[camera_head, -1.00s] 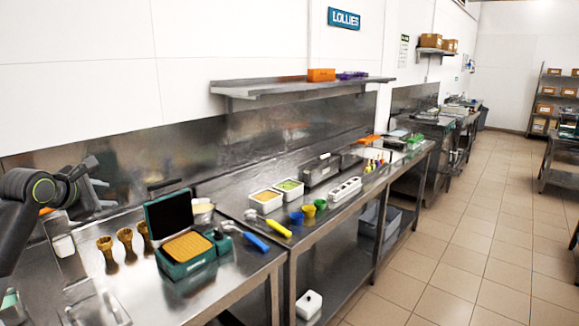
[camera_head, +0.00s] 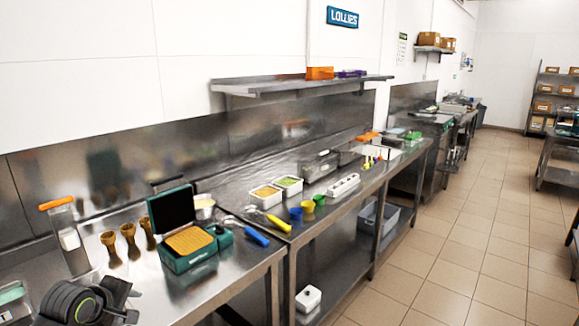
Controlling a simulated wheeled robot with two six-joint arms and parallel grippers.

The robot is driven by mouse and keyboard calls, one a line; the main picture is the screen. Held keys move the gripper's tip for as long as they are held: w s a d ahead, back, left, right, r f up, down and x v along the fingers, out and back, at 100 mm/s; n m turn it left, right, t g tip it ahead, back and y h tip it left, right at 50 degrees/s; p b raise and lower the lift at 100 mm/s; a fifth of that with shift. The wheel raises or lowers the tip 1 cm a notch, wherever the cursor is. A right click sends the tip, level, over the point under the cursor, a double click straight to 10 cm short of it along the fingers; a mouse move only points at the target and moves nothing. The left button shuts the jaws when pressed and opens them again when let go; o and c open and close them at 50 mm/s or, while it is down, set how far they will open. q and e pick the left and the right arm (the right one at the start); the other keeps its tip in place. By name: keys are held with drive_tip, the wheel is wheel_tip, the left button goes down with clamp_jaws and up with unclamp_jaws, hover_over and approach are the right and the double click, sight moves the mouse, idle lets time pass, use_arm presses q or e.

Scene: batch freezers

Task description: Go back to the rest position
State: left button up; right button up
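My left gripper (camera_head: 128,302), dark grey with a green ring on its arm, is low in the bottom left corner, over the front of the steel counter. Its two fingers look spread apart, with nothing seen between them. It is in front of the waffle maker (camera_head: 187,258) and the wooden-looking cones and touches neither, as far as I can tell. My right gripper is not in view.
The open green waffle maker stands on the near counter (camera_head: 225,287), beside several brown cones (camera_head: 129,241). A blue-handled scoop (camera_head: 256,238) lies to its right. An orange-topped steel holder (camera_head: 68,237) stands at left. The tiled floor (camera_head: 455,255) at right is clear.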

use_arm(q)
drive_tip(key=s+d+f+m+g, duration=0.1)
drive_tip(key=s+d+f+m, duration=0.1)
drive_tip(key=s+f+m, duration=0.5)
drive_tip(key=s+d+f+g, duration=0.1)
drive_tip(key=s+d+f, duration=0.3)
drive_tip(key=s, duration=0.6)
drive_tip(key=s+f+m+g+y, duration=0.25)
drive_tip(key=s+m, duration=0.45)
drive_tip(key=s, duration=1.2)
wheel_tip(320, 180, down, 28)
drive_tip(key=s+a+g+b, duration=0.1)
drive_tip(key=s+g, duration=0.1)
drive_tip(key=s+d+f+g+h, duration=0.1)
drive_tip(key=s+f, duration=1.3)
drive_tip(key=f, duration=0.1)
drive_tip(key=shift+d+b, duration=0.2)
drive_tip(key=shift+b, duration=0.25)
